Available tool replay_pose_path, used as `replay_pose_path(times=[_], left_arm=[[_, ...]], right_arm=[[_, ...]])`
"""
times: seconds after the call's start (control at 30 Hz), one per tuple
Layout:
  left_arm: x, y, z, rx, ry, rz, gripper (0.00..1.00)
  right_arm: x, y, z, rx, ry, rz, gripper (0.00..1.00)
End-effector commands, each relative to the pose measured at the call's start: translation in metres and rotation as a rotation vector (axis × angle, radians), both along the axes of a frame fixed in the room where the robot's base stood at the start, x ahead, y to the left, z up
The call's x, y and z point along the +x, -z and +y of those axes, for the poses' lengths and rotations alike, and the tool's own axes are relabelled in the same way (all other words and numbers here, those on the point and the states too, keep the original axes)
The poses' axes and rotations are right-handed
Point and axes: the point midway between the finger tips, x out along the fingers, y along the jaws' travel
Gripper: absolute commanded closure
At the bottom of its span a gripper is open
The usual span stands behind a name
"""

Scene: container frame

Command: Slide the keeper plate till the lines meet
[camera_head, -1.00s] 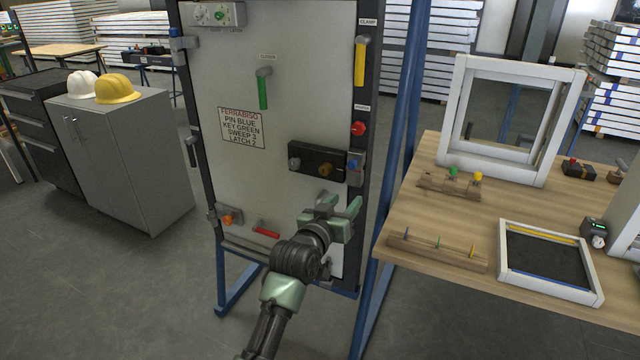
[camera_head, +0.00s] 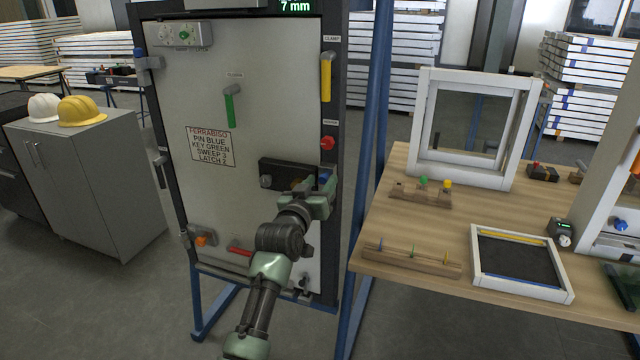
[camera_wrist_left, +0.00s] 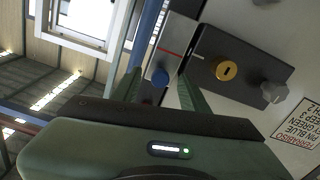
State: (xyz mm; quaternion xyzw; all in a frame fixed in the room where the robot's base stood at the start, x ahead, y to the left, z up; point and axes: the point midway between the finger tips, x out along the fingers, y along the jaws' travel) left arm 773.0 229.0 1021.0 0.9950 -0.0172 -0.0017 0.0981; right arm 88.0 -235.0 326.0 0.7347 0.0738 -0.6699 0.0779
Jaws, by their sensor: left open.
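The keeper plate is a small grey block on the door frame's right edge. In the left wrist view the keeper plate (camera_wrist_left: 178,38) shows a red line across it and a blue knob (camera_wrist_left: 160,76). In the head view my left gripper (camera_head: 322,188) covers most of the plate, beside the lock case (camera_head: 275,174). In the wrist view its open fingers straddle the blue knob, with no visible grip. My right gripper is out of view.
A blue stand post (camera_head: 375,110) and a wooden bench (camera_head: 400,225) stand to the right.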

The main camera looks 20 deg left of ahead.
Motion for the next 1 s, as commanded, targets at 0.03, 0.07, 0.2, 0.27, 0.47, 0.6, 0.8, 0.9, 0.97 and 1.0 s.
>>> replay_pose_path(times=[0.03,0.07,0.2,0.27,0.47,0.6,0.8,0.9,0.97,1.0], left_arm=[[-0.0001,0.0,0.0001,0.0,0.0,0.0,0.56],[-0.0002,0.0,0.0001,0.0,0.0,0.0,0.56],[-0.0003,0.0001,0.0002,0.0,0.0,0.0,0.89],[-0.0003,0.0002,0.0002,0.0,0.0,0.0,1.0],[-0.0004,0.0003,0.0002,0.001,0.0,0.001,1.0],[-0.0005,0.0004,0.0001,0.001,0.0,0.001,1.0],[-0.0005,0.0006,0.0001,0.001,0.0,0.001,1.0],[-0.0005,0.0007,0.0001,0.001,0.0,0.001,1.0],[-0.0005,0.0007,0.0001,0.001,0.0,0.001,1.0],[-0.0005,0.0008,0.0002,0.001,0.0,0.001,1.0]], right_arm=[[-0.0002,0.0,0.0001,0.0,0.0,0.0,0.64],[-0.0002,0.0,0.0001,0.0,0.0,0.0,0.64],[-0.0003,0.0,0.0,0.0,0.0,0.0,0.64],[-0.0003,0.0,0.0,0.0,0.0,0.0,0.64],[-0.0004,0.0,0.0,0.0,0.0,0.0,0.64],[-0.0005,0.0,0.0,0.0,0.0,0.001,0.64],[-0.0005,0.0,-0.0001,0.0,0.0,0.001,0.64],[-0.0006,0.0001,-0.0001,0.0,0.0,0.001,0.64],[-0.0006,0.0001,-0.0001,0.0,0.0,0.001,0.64],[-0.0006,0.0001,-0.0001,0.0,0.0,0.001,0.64]])
